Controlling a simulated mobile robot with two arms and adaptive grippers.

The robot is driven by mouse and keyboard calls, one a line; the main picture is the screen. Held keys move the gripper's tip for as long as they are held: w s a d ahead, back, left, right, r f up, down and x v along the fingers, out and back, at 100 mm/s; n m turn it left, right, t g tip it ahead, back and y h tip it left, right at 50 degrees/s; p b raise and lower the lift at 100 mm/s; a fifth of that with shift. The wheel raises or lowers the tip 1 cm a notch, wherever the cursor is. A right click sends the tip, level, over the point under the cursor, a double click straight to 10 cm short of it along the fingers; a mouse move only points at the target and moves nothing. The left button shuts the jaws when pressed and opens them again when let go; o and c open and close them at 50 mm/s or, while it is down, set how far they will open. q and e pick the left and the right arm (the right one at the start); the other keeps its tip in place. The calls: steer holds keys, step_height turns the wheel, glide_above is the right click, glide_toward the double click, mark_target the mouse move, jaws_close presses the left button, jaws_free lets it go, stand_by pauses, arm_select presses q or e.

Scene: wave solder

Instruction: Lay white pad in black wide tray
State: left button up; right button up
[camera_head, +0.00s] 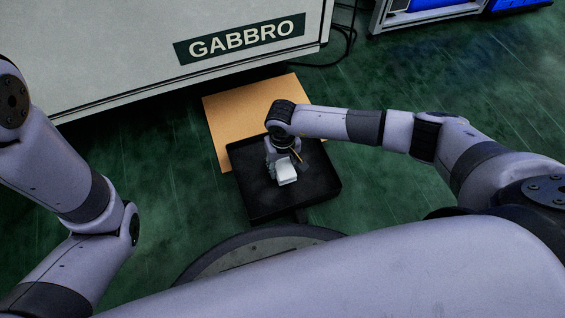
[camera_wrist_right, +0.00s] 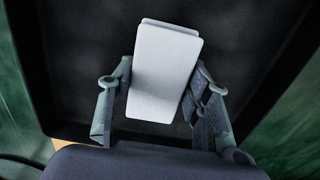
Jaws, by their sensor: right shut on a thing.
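The white pad (camera_head: 286,172) is a small flat block, held in my right gripper (camera_head: 282,162) over the black wide tray (camera_head: 322,190) in the head view. In the right wrist view the white pad (camera_wrist_right: 166,75) lies between the two fingers of the gripper (camera_wrist_right: 160,95), which is shut on it. The dark inside of the tray (camera_wrist_right: 85,60) spreads behind the pad. I cannot tell whether the pad touches the tray floor. My left arm shows at the left, but its gripper is out of view.
A tan board (camera_head: 235,110) lies behind and partly under the black tray. A large pale cabinet marked GABBRO (camera_head: 130,50) stands at the back left. A rack with blue bins (camera_head: 430,8) is at the top right. Green floor is clear to the right of the tray.

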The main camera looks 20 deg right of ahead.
mark_target(282, 164)
steer(key=shift+f+b, duration=0.35)
steer(key=shift+f, duration=0.1)
stand_by(0.6)
steer(key=o, duration=1.1)
step_height(282, 164, up, 12)
stand_by(0.3)
